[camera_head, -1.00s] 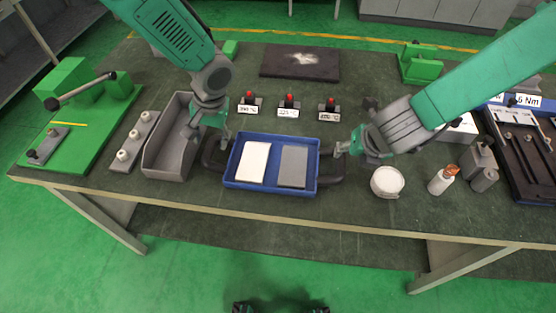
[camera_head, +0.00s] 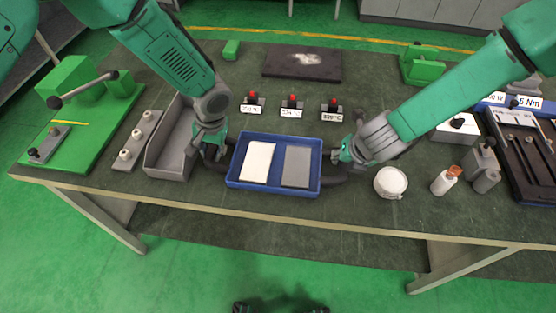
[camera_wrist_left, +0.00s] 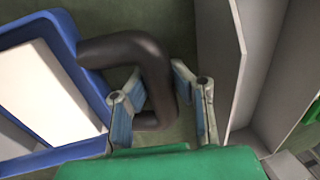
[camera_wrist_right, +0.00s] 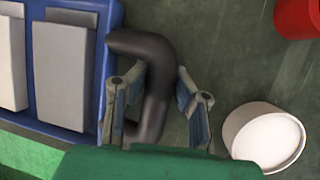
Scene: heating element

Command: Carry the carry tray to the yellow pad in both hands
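The carry tray (camera_head: 322,172) is a blue shallow tray on the dark bench top, holding a white plate (camera_head: 257,162) and a grey plate (camera_head: 297,166). It has a black handle at each end. My left gripper (camera_head: 212,146) is at the left handle; in the left wrist view its fingers stand on both sides of the handle (camera_wrist_left: 156,75). My right gripper (camera_head: 342,156) is at the right handle; in the right wrist view its fingers straddle the handle (camera_wrist_right: 158,80). Both look open, close around the bars; firm contact cannot be seen. No yellow pad is distinguishable.
A grey open bin (camera_head: 168,150) stands close left of the tray. A white round container (camera_head: 390,182) and a small bottle (camera_head: 445,180) stand right of it. Red-topped labelled blocks (camera_head: 291,107) and a dark plate (camera_head: 302,63) lie behind. The bench's front edge is near.

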